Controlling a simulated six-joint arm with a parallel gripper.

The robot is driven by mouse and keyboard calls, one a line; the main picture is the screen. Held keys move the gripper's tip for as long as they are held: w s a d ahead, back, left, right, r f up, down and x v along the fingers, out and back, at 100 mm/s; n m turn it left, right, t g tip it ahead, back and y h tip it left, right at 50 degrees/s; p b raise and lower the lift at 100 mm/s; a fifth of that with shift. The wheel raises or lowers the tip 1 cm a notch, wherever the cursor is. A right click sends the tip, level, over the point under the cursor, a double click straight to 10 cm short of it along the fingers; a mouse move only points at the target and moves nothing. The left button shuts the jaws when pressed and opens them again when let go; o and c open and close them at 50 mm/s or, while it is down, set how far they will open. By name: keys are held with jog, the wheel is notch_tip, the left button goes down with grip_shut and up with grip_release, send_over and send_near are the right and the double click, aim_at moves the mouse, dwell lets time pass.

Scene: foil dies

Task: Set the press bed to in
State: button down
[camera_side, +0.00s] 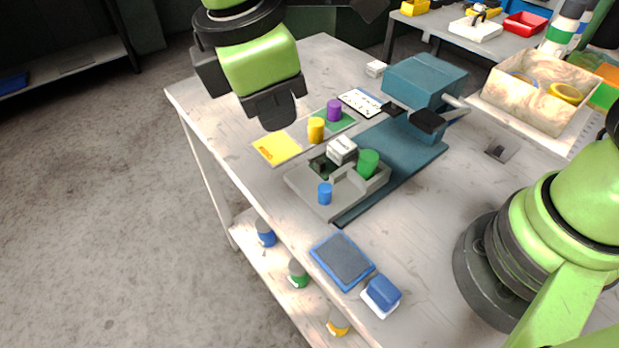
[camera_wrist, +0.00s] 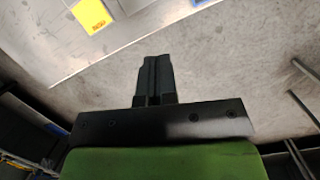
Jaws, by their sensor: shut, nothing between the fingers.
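The teal press has a boxy head (camera_side: 425,82) at the back right and a flat base (camera_side: 410,160) running toward the front. The grey press bed (camera_side: 300,184) lies at the front end of the base, drawn out clear of the head. It has a raised grey handle (camera_side: 360,178). A white block (camera_side: 342,150), a green cylinder (camera_side: 368,162) and a blue cylinder (camera_side: 325,193) are on or at the bed. My gripper (camera_side: 279,112) is shut and empty, raised to the left of the press. Its closed fingers also show in the wrist view (camera_wrist: 156,75).
A blue-framed pad (camera_side: 342,260) and blue-and-white block (camera_side: 381,296) are at the front. A box (camera_side: 530,95) stands right.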

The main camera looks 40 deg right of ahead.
aim_at(356, 174)
jog(key=s+a+f+n+h, duration=0.1)
jog(key=a+f+n+h, duration=0.1)
jog(key=a+f+n, duration=0.3)
jog(key=shift+m, duration=0.8)
jog(key=x, duration=1.1)
jog(key=shift+s+d+f, duration=0.1)
jog(key=shift+d+f, duration=0.1)
jog(key=shift+d, duration=0.1)
jog(key=shift+d+r, duration=0.2)
jog(key=shift+d, duration=1.65)
jog(key=d, duration=0.8)
jog(key=shift+d, duration=0.25)
jog(key=shift+a, duration=0.1)
